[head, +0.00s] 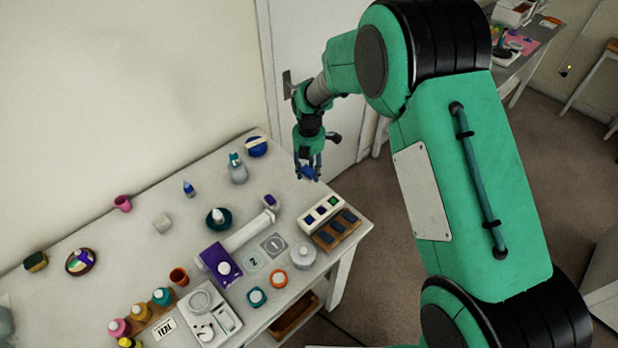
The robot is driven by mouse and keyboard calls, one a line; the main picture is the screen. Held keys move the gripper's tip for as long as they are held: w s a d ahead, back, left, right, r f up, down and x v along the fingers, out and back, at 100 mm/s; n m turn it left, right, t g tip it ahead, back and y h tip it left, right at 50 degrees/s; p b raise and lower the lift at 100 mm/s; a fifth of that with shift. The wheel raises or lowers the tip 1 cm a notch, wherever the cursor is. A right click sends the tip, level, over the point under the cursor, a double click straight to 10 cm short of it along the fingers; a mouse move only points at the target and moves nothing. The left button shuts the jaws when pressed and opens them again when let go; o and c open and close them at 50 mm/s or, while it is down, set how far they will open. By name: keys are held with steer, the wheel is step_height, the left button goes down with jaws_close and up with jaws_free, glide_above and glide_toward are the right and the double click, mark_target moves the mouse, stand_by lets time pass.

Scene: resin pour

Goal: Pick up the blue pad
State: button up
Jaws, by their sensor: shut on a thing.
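My gripper (308,167) is at the far right end of the white table, near the door. It is shut on a small blue thing, seemingly the blue pad (307,173), which shows between its fingertips. The fingers hide part of the pad. I cannot tell whether the pad is clear of the tabletop. A brown wooden tray (322,242) with several dark blue pieces lies at the table's right edge, nearer than the gripper.
A white rack (305,222) with coloured squares stands beside the wooden tray. A white jar (303,255), a purple box (213,259) and a white scale (229,318) stand nearer. A grey bottle (238,172) and a blue round container (256,148) are left of the gripper.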

steer(key=shift+r, duration=1.15)
steer(key=shift+a, duration=0.1)
